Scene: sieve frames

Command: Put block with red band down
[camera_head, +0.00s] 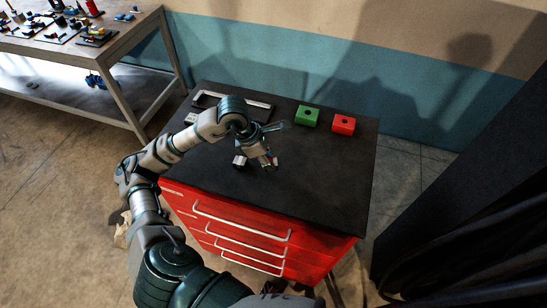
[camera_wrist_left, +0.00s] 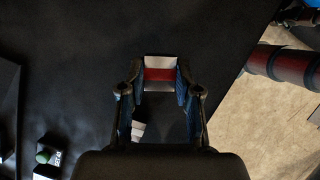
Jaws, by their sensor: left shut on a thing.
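The block with red band (camera_wrist_left: 159,74) is white with a red stripe across its middle. It sits between the fingertips of my left gripper (camera_wrist_left: 158,82) in the left wrist view. In the head view my left gripper (camera_head: 268,161) points down over the black cabinet top (camera_head: 315,180), and the block is mostly hidden by the fingers. I cannot tell whether the block touches the top. Another pale block (camera_head: 239,160) stands on the top just left of the gripper; a pale block also shows below the fingers in the wrist view (camera_wrist_left: 138,131). My right gripper is not in view.
A green block (camera_head: 307,116) and a red block (camera_head: 343,124), each with a dark hole, stand at the back right of the top. A pale-rimmed tray (camera_head: 259,104) lies at the back left, partly behind my arm. The front right of the top is clear.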

